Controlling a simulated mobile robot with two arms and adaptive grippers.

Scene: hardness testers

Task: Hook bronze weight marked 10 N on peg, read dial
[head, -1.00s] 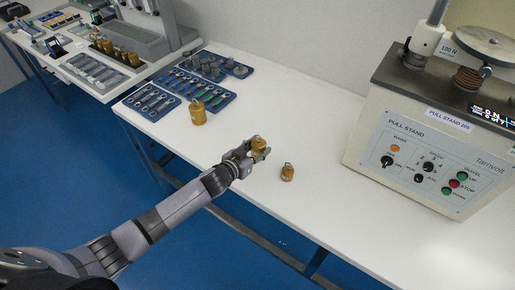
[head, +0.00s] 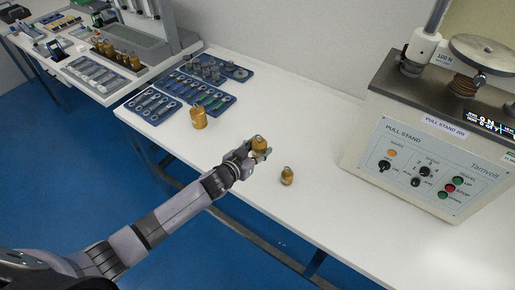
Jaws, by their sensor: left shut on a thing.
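My left gripper (head: 248,157) is shut on a bronze weight (head: 259,144) with a ring on top, over the white table near its front edge. The fingers cover part of this weight, and its marking cannot be read. A smaller bronze weight (head: 287,176) stands upright on the table to the right of the gripper. A larger bronze weight (head: 198,118) stands farther back on the left. No peg can be made out clearly. My right gripper is not in view.
Blue trays (head: 152,104) with wrenches and grey parts lie at the table's back left. Another bench (head: 90,85) with several bronze weights stands at the far left.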

